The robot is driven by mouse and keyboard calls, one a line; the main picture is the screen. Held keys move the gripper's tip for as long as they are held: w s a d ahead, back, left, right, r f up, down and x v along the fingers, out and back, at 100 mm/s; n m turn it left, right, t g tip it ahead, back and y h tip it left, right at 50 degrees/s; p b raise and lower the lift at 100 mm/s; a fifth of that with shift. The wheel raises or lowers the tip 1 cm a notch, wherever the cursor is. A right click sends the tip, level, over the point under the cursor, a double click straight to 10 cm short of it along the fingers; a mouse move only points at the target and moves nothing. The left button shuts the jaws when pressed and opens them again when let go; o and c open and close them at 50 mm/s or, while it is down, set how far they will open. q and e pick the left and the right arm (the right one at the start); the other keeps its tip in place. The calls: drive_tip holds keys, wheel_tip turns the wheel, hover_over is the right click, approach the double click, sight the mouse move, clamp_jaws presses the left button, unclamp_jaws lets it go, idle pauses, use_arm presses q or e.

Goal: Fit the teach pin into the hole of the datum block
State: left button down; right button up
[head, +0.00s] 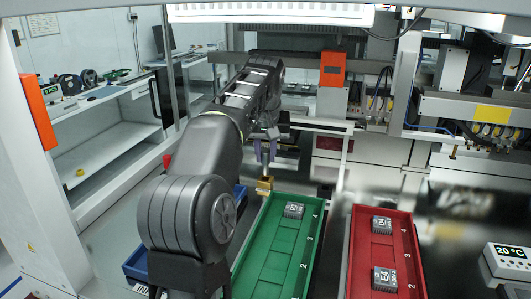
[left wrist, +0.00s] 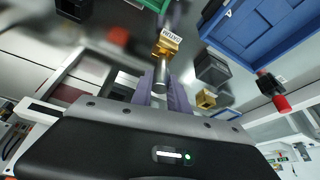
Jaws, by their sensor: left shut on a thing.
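My left gripper (head: 265,150) is high in the middle of the head view, above a gold block. In the left wrist view its purple fingers (left wrist: 165,97) are shut on a silver pin (left wrist: 161,75), the teach pin. The gold datum block (left wrist: 167,46) with a white label lies just beyond the pin's far end; the block also shows in the head view (head: 265,184). The pin's far end overlaps the block in the picture, and I cannot tell whether it touches or enters the hole. The hole is hidden. My right gripper is not in view.
A green tray (head: 236,279) with one chip and a red tray (head: 350,270) with two chips stand at the front. A blue tray (left wrist: 245,38) is beside the block. A grey block (left wrist: 212,68), a small gold piece (left wrist: 206,99) and a red-ended object (left wrist: 279,102) are nearby.

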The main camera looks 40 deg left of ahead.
sight(265, 157)
use_arm(q)
drive_tip(key=shift+f+b, duration=1.2)
drive_tip(key=shift+f, duration=0.35)
drive_tip(key=c, duration=1.2)
unclamp_jaws()
drive_tip(key=shift+r, duration=0.2)
drive_tip(key=shift+v, duration=1.05)
drive_tip(key=p+v, duration=0.3)
drive_tip(key=v, duration=0.1)
drive_tip(key=shift+r+p, duration=0.3)
drive_tip(key=shift+r, duration=0.05)
drive_tip(key=shift+s+d+r+p, duration=0.2)
drive_tip(key=shift+r+p, duration=0.1)
drive_tip(key=shift+r, duration=0.05)
